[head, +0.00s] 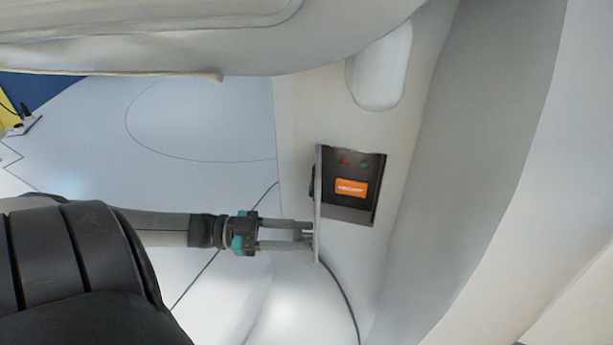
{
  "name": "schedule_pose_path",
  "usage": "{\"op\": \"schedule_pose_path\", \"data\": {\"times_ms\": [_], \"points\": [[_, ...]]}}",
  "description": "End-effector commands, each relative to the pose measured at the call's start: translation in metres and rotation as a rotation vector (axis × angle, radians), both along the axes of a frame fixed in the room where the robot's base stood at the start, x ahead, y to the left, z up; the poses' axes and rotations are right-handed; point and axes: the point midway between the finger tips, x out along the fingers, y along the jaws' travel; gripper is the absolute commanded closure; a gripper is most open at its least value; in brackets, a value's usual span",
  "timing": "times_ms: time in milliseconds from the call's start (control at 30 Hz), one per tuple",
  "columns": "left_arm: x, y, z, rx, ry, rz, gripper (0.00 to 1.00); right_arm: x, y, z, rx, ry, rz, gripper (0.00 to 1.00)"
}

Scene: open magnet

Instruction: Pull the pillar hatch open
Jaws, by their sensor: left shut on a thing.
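The pillar hatch (318,180) is a thin pale panel seen almost edge-on. It stands out from the left side of a dark recess (347,211) in the pillar (300,120). Inside the recess are an orange label or button (351,188), a small red mark and a small green mark. My left gripper (309,232) comes in from the left and is shut on the lower end of the hatch panel. The exact contact of the fingertips is small and hard to make out. My right gripper is not in view.
A pale rounded handle-like recess (380,65) lies above the hatch. A large grey curved housing (150,40) overhangs at the top. A dark cable (345,290) hangs below the hatch. Open pale floor or wall surface (190,130) lies to the left.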

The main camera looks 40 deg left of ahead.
Motion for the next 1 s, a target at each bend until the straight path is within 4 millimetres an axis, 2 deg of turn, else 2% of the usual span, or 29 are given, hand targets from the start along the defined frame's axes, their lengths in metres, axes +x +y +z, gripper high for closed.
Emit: {"op": "schedule_pose_path", "data": {"times_ms": [33,100,400,633,1000], "points": [[0.000,0.004,-0.007,0.006,0.001,-0.032,1.00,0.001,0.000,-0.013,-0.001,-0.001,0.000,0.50],[-0.001,0.007,-0.007,0.005,0.002,-0.073,1.00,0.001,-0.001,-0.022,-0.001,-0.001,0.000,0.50],[-0.005,0.017,-0.005,0.004,0.001,-0.208,1.00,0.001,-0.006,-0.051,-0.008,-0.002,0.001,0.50],[-0.006,0.021,-0.003,0.003,0.001,-0.256,1.00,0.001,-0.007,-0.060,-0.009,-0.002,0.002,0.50],[-0.006,0.022,-0.001,0.002,0.002,-0.268,1.00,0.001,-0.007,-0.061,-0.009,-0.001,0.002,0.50]]}}
